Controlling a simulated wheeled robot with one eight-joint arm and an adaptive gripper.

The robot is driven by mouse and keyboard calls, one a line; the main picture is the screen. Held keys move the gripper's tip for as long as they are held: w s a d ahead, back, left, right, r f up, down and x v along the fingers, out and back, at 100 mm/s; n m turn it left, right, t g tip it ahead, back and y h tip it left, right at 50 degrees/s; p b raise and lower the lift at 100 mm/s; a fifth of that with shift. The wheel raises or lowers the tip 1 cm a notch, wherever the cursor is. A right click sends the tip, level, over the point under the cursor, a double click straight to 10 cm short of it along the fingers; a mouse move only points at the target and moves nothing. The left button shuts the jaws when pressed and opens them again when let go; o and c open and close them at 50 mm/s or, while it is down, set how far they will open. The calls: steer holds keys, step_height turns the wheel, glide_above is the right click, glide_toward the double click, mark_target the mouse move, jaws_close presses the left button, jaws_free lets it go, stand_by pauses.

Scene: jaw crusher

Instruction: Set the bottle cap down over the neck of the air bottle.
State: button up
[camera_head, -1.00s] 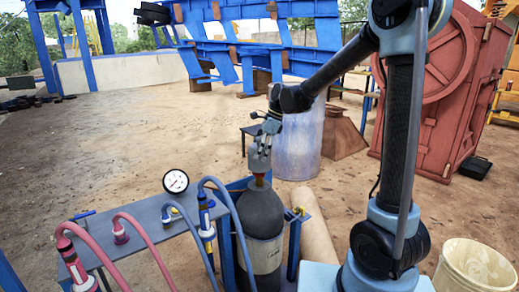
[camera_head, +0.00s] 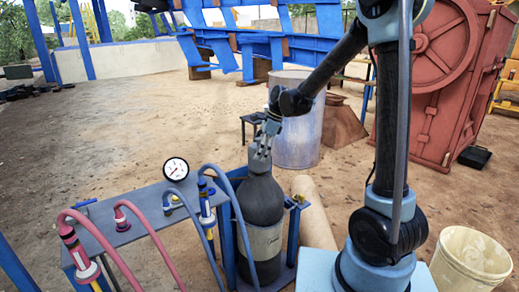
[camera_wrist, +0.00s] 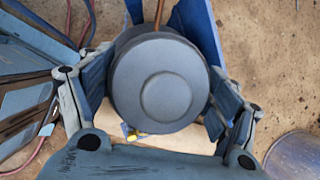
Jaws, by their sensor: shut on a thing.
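The bottle cap (camera_wrist: 167,92) is a round grey piece with a raised centre, seen from above in the wrist view. My gripper (camera_wrist: 155,95) is shut on it, with fingers on its left and right sides. In the head view the cap (camera_head: 260,160) is at the top of the air bottle (camera_head: 262,205), a dark grey upright cylinder with a pale label. The bottle's neck is hidden by the cap and fingers. I cannot tell whether the cap fully rests on the shoulder. My gripper (camera_head: 264,146) points down, right above the bottle.
A grey bench (camera_head: 150,215) with a pressure gauge (camera_head: 175,169) and several red and blue hoses stands left of the bottle. A blue-grey drum (camera_head: 298,135) is behind it. A cream bucket (camera_head: 470,262) is at the lower right. Open ground lies at the back left.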

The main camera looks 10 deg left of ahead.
steer(key=shift+f, duration=1.2)
steer(key=o, duration=1.3)
steer(key=v, duration=1.2)
steer(key=shift+w, duration=0.1)
